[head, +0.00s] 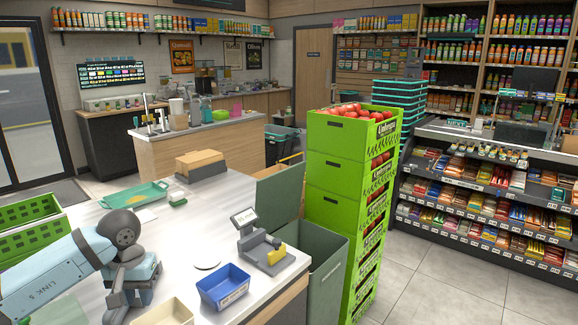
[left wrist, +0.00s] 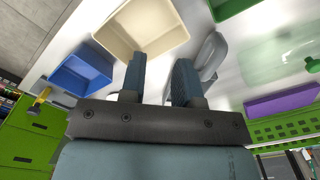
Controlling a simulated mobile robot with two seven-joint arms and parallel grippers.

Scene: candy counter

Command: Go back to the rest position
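My left arm (head: 60,275) reaches in from the left in the head view, over the white counter. My left gripper (left wrist: 160,82) shows in the left wrist view with its two fingers apart and no object between them. Its fingertips are hidden in the head view. A cream bin (left wrist: 158,22) lies just beyond the fingers in the wrist view; one fingertip overlaps it in the picture, and I cannot tell the distance. My right gripper is in neither view.
A blue bin (head: 224,288), a scale (head: 265,250) and a flat white disc (head: 207,265) are on the counter. A teal tray (head: 133,195) lies farther back. Green crates (head: 30,228) stand at the left. Stacked green crates (head: 335,175) stand beyond the counter's right side.

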